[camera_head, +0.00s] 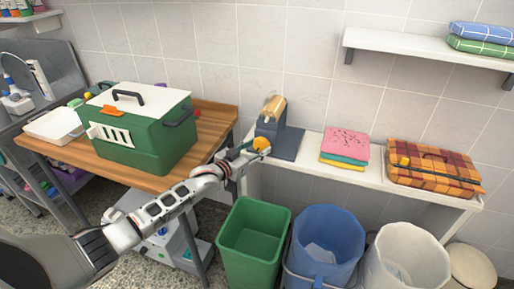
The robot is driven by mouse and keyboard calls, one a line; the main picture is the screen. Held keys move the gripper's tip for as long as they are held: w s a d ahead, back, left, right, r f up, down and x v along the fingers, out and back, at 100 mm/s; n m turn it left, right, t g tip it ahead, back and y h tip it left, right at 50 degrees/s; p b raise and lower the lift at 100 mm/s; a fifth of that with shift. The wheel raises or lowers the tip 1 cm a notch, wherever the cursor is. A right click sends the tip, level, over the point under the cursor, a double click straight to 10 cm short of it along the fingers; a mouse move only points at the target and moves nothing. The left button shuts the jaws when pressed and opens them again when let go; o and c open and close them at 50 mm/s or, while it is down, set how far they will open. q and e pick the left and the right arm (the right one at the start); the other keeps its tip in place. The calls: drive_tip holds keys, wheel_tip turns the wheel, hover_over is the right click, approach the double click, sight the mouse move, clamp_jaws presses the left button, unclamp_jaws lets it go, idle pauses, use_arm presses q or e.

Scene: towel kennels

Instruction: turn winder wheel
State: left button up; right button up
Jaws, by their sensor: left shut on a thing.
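The winder (284,142) is a dark blue-grey device with a flat base, standing at the left end of the white shelf-table. A tan roll (273,107) sits at its top. An orange round part (261,145) shows low at its front left; it looks like the wheel or its knob. My left arm reaches up from the lower left, and my left gripper (250,150) is at this orange part, shut on it. The gripper's fingers and part of the wheel hide each other. My right gripper is out of view.
A green pet carrier (150,143) with a white lid stands on the wooden table (215,119) at left. Folded cloths (345,144) and a plaid basket (434,172) sit right of the winder. Green (240,262), blue (343,222) and white (427,239) bins stand below.

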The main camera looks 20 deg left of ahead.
use_arm(q)
drive_tip(key=shift+f, duration=0.15)
drive_tip(key=o, duration=0.9)
drive_tip(key=shift+o, duration=1)
drive_tip(key=v, duration=1.2)
drive_tip(key=s+d+f+g+y, duration=0.1)
drive_tip(key=s+d+f+g, duration=0.1)
drive_tip(key=s+f, duration=0.9)
drive_tip(key=s+d+f+g+y, duration=0.2)
drive_tip(key=s+f, duration=1)
drive_tip(key=s, duration=0.9)
drive_tip(key=shift+d+f+n+g+y, duration=0.3)
drive_tip(key=shift+d+f+n+g, duration=0.1)
drive_tip(key=shift+d+g, duration=0.2)
